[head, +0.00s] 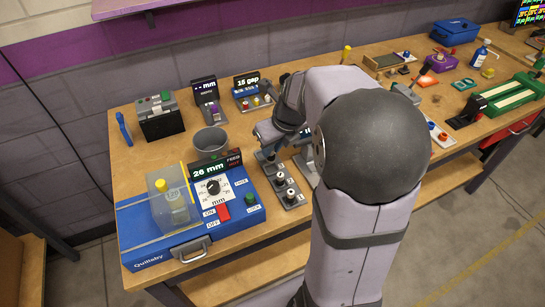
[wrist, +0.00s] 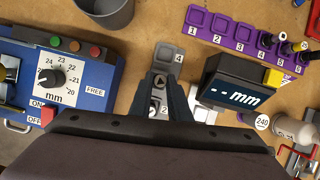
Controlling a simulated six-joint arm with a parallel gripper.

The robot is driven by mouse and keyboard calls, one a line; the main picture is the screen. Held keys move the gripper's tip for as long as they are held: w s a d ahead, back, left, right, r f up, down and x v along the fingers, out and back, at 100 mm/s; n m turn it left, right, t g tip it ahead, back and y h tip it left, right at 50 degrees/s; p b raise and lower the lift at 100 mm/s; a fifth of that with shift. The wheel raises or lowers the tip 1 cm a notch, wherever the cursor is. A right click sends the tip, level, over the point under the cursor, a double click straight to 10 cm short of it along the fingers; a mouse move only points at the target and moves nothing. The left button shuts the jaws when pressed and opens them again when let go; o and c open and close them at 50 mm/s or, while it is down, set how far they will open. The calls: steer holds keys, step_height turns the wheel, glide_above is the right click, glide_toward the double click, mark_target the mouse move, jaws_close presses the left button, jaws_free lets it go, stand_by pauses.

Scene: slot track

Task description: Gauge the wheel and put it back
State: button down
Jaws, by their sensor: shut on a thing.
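My gripper (wrist: 161,80) is shut on a small grey piece (wrist: 159,83), probably the wheel, seen between its dark fingers in the wrist view. The fingers cover much of it. Below it lies a grey numbered tray (wrist: 178,57), with marks 4 and 2 showing. A dark gauge box (wrist: 236,90) with a "-- mm" display stands right of the fingers; no reading shows. In the head view my arm hides the fingertips and the piece. A grey strip there (head: 298,203) holds several small round pieces (head: 280,178).
A blue machine (head: 225,212) with a dial and a "26 mm" display stands left of the gripper. A grey cup (head: 209,139) stands behind it. A purple numbered rack (wrist: 213,24), a white bottle (wrist: 290,128) and a small display box (head: 206,91) are nearby.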

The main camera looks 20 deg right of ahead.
mark_target(273, 155)
steer(key=shift+f, duration=1.95)
steer(key=shift+f, duration=0.1)
steer(key=c, duration=1.7)
jaws_free()
steer(key=shift+o, duration=0.2)
steer(key=shift+r, duration=0.4)
steer(key=v, duration=1.1)
steer(key=shift+s+r, duration=0.2)
steer(key=shift+s, duration=0.05)
